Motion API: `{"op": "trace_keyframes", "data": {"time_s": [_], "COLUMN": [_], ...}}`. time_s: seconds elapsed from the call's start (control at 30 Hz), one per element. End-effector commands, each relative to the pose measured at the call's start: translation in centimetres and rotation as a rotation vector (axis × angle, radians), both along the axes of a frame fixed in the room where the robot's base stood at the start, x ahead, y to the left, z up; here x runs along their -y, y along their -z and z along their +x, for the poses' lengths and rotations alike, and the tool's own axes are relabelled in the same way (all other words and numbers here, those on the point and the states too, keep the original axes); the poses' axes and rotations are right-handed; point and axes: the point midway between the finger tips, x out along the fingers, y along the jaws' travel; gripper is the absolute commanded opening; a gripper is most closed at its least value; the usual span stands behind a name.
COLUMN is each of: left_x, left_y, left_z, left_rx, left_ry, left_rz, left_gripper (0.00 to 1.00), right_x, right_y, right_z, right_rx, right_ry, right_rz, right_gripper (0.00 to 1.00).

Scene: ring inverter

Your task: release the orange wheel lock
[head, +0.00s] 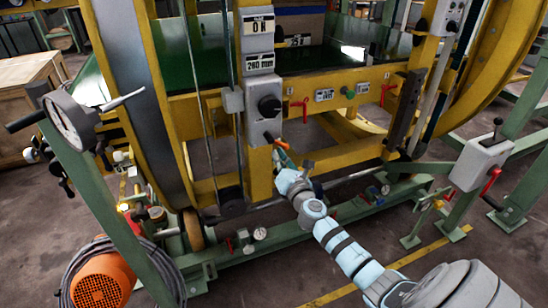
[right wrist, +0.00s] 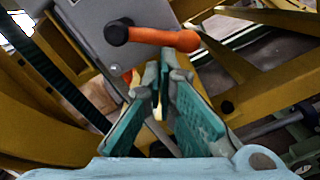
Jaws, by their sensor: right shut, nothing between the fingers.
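The orange lever (right wrist: 165,38) of the wheel lock sticks out from a dark pivot on a grey box in the right wrist view. It points to the right there. In the head view the orange lever (head: 281,144) is small, beside the grey box (head: 264,124) on the yellow post. My right gripper (head: 280,162) is just below the lever in the head view. In the right wrist view my right gripper (right wrist: 164,78) has its teal fingers together at the tips, empty, just below the lever. Contact with the lever cannot be told. My left gripper is not in view.
Yellow beams of the machine (head: 340,80) surround the box. Red levers (head: 388,92) hang to the right on the beam. A grey box with a red handle (head: 481,162) stands at right. A gauge (head: 62,122) and orange motor (head: 102,282) are at left.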

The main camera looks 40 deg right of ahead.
Motion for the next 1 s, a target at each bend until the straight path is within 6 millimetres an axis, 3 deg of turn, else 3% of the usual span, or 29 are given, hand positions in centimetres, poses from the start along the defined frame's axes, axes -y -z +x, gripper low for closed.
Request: {"op": "trace_keyframes", "data": {"time_s": [0.4, 1.0], "left_x": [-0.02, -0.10], "left_y": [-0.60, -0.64], "left_z": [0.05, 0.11], "left_rx": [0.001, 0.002], "left_ry": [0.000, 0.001], "left_rz": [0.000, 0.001], "left_gripper": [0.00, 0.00], "right_x": [0.98, 1.08], "right_y": [-0.47, -0.47], "right_z": [-0.24, -0.28], "right_rx": [-0.052, -0.059], "right_ry": [0.001, 0.001], "right_rz": [-0.202, -0.229], "right_gripper": [0.00, 0.00]}}
